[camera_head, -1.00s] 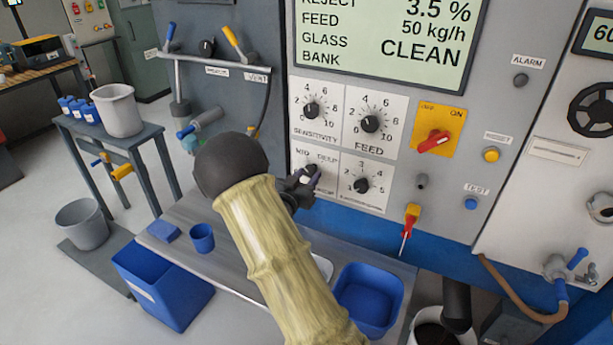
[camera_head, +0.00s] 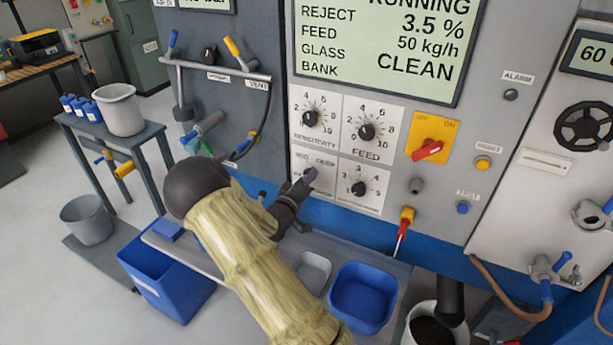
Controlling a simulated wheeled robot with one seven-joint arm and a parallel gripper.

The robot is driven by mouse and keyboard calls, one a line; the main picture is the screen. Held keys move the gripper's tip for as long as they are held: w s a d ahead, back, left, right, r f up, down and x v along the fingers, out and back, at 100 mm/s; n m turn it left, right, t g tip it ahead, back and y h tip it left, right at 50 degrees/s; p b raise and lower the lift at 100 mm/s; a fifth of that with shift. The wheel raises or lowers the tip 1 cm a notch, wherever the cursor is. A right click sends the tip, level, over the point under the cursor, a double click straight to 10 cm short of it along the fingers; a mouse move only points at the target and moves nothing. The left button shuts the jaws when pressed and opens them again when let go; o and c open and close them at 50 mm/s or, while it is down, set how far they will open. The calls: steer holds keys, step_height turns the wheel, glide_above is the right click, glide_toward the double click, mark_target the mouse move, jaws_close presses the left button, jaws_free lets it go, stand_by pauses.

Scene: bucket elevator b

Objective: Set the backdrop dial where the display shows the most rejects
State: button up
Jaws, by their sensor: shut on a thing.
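The lower left dial plate (camera_head: 301,158), with words including what looks like DEEP, sits under the SENSITIVITY dial (camera_head: 310,118). Its knob is mostly hidden by my gripper. My gripper (camera_head: 304,184) reaches it from the lower left and is shut on this dial, with a purple part at its tip. Which word the knob points to cannot be read.
Close by are the FEED dial (camera_head: 366,132), a numbered dial (camera_head: 358,188) and a red-handled switch (camera_head: 428,149). Below are a blue tray (camera_head: 362,297) and a grey tray (camera_head: 312,270). A red-and-yellow tool (camera_head: 404,226) hangs to the right.

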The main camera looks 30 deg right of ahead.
steer(key=n+p, duration=0.2)
steer(key=n, duration=0.4)
steer(key=shift+r, duration=0.1)
stand_by(0.5)
steer(key=o, duration=1)
steer(key=b+v, duration=0.3)
steer(key=v, duration=1.4)
steer(key=shift+s+a, duration=0.15)
steer(key=shift+a, duration=0.05)
